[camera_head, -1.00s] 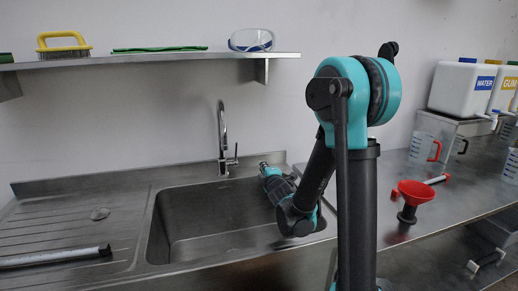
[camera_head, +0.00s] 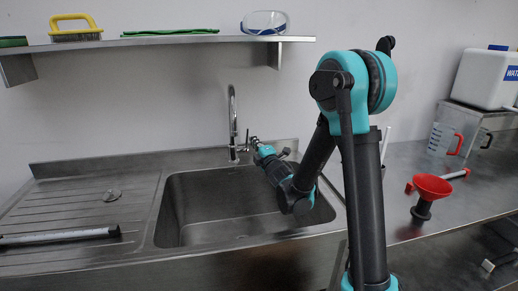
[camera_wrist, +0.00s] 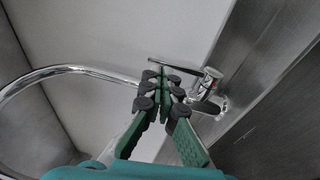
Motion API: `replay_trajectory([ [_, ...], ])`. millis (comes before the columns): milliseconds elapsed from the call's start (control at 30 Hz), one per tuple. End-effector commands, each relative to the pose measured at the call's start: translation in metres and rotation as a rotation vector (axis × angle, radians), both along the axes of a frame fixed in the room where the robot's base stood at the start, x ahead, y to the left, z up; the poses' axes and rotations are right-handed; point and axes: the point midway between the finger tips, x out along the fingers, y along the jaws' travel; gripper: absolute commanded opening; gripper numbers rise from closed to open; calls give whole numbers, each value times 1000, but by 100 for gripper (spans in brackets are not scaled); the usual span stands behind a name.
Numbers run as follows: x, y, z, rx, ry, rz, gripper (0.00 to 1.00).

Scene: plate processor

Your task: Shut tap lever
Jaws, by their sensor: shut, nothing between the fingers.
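The chrome tap (camera_head: 232,115) stands behind the sink with a tall curved spout. Its small lever (camera_head: 247,137) sticks up on the right of its base. In the wrist view the spout (camera_wrist: 70,69) curves off to the left, and the thin lever (camera_wrist: 180,65) lies across just beyond the fingertips. My gripper (camera_head: 256,142) is right beside the lever, on its right in the head view. It shows in the wrist view (camera_wrist: 163,82) with its fingers together and empty. I cannot tell whether the fingertips touch the lever.
The sink basin (camera_head: 215,235) is empty below my arm. A shelf (camera_head: 150,43) with a yellow-handled brush (camera_head: 75,28) and goggles (camera_head: 265,22) runs above. A grey tube (camera_head: 60,236) lies at left.

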Motion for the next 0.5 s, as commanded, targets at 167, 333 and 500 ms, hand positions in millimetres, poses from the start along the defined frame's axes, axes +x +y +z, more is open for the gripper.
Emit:
replay_trajectory([
  [167, 20, 11, 3, 0, 0, 0, 0],
  [333, 27, 14, 5, 1, 0, 0, 0],
  [500, 28, 15, 5, 0, 0, 0, 0],
])
